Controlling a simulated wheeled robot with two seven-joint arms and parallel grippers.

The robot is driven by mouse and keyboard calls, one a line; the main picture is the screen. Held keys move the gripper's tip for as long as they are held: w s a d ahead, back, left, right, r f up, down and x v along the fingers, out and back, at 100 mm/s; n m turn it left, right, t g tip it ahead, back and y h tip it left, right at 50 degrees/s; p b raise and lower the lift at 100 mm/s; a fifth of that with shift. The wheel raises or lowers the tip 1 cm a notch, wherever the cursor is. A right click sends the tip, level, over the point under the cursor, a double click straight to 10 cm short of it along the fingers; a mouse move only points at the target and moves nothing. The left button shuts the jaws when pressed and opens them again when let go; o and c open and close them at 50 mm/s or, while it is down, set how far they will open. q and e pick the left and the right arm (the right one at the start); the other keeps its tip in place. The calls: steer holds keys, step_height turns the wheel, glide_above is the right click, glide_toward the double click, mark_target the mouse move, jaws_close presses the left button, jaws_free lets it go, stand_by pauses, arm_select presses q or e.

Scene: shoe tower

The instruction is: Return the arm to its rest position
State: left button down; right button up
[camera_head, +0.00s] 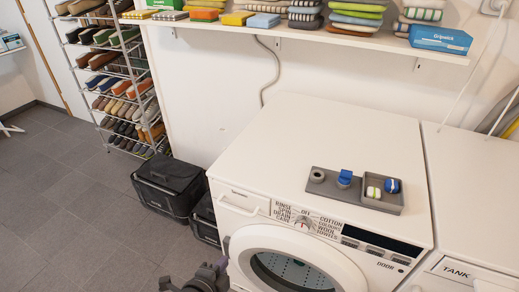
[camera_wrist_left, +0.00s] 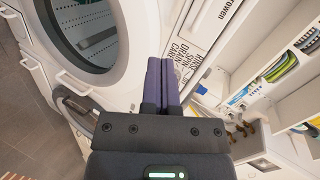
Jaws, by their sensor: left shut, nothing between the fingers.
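My left gripper (camera_head: 225,250) shows at the bottom of the head view, in front of the white washing machine (camera_head: 300,135) and at the left edge of its round door (camera_head: 245,245). In the left wrist view its two dark purple fingers (camera_wrist_left: 161,65) are together with nothing between them. They point at the machine's front, near the printed programme labels (camera_wrist_left: 190,60). I cannot tell whether the fingertips touch the machine. The round door's glass (camera_wrist_left: 85,30) is at the upper left there. My right gripper is out of view.
A grey tray (camera_head: 320,188) with small items sits on the machine. Black crates (camera_head: 170,185) stand on the floor to its left. A shoe rack (camera_head: 120,75) stands behind them. A wall shelf (camera_head: 290,33) holds folded cloths and a blue box (camera_head: 440,38). The left floor is clear.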

arm_select(q)
steer(key=s+a+f+n+g+y, duration=0.1)
steer(key=s+a+f+n+g, duration=0.1)
steer(key=s+f+n, duration=0.35)
steer(key=s+a+f+n+g+y, duration=0.2)
steer(key=s+a+f+g, duration=0.1)
steer(key=s+f, duration=0.4)
steer(key=s+a+f+n+g, duration=0.1)
steer(key=s+f+n+g, duration=0.2)
steer(key=s, duration=0.9)
steer(key=s+a+f+n+g+y, duration=0.1)
steer(key=s+f+n+g, duration=0.3)
steer(key=s, duration=0.8)
step_height(320, 180, down, 2)
steer(key=shift+s+a+f+n, duration=0.2)
steer(key=shift+s+a+n, duration=0.15)
steer(key=shift+n, duration=0.8)
